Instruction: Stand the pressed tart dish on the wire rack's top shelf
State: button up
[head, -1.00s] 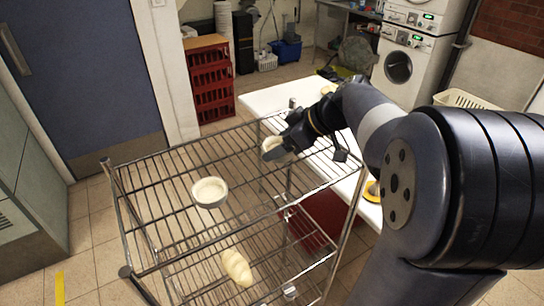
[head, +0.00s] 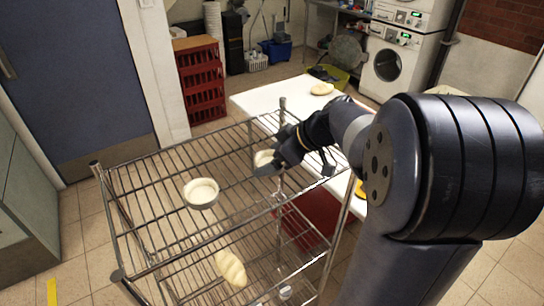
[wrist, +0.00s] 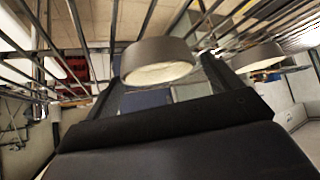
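A small round tart dish (head: 264,158) with a pale filling is at my gripper (head: 279,165), over the back right of the wire rack's top shelf (head: 151,192). In the wrist view this dish (wrist: 157,62) sits between my two fingers, which look closed on its sides. The dish looks level. I cannot tell whether its base touches the wires. My gripper partly hides it in the head view. A second, similar dish (head: 201,194) stands upright on the top shelf, to the left; it also shows in the wrist view (wrist: 257,58).
A pale loaf (head: 231,267) lies on the shelf below. A white table (head: 262,98) stands behind the rack, with a round pale item (head: 322,89) on it. Red crates (head: 201,82) stand behind left.

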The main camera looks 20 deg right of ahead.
jog(key=shift+o, duration=0.5)
jog(key=shift+r, duration=0.2)
jog(key=v, duration=1.2)
jog(key=shift+f, duration=0.1)
jog(key=x, duration=1.1)
jog(key=shift+w+a+f, duration=0.15)
jog(key=shift+a+f, duration=0.05)
jog(key=shift+a, duration=0.1)
jog(key=shift+w+f, duration=0.15)
jog(key=shift+f, duration=0.15)
jog(key=shift+r, duration=1.3)
